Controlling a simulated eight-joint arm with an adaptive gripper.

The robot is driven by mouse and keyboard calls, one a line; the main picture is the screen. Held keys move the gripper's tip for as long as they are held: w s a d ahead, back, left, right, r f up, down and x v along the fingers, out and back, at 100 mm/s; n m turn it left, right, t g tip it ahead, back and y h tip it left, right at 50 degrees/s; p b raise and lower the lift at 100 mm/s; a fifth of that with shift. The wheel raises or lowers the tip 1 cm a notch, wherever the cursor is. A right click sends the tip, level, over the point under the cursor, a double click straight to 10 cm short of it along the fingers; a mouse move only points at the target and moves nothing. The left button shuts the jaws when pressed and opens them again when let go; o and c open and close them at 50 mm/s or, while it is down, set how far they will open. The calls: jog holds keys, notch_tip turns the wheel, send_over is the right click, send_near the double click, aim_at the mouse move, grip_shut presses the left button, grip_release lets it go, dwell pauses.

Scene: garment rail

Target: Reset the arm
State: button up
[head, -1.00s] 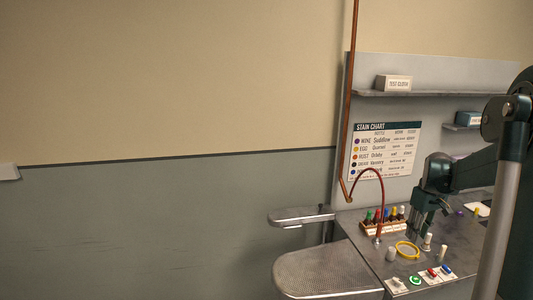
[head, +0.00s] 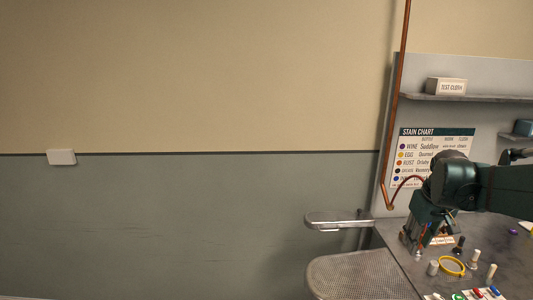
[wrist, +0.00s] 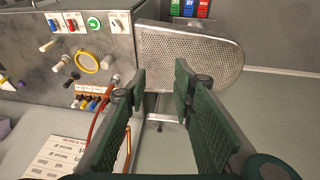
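My dark green gripper (head: 410,246) points down over the left part of the grey workbench (head: 513,258) in the head view. It covers most of the bottle rack there. In the wrist view my gripper (wrist: 160,82) shows two separated fingers with nothing between them, so it is open and empty. My arm reaches in from the right edge of the head view.
A perforated pressing board (head: 360,278) and a smaller arm board (head: 335,219) stand left of the bench. The yellow hoop (head: 442,268) lies among small bottles. A red hose (wrist: 97,125) curves near the bottle rack (wrist: 92,98). A stain chart (head: 420,150) hangs behind.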

jog(key=s+a+f+t, duration=0.2)
jog(key=s+a, duration=0.8)
jog(key=a, duration=0.3)
jog(key=s+a+f+t+y, duration=0.1)
jog(key=s+a+f+t, duration=0.1)
jog(key=s+a, duration=0.9)
jog(key=shift+a+b, duration=0.3)
jog(key=shift+a, duration=1.2)
jog(key=shift+w+r, duration=0.1)
dwell(0.4)
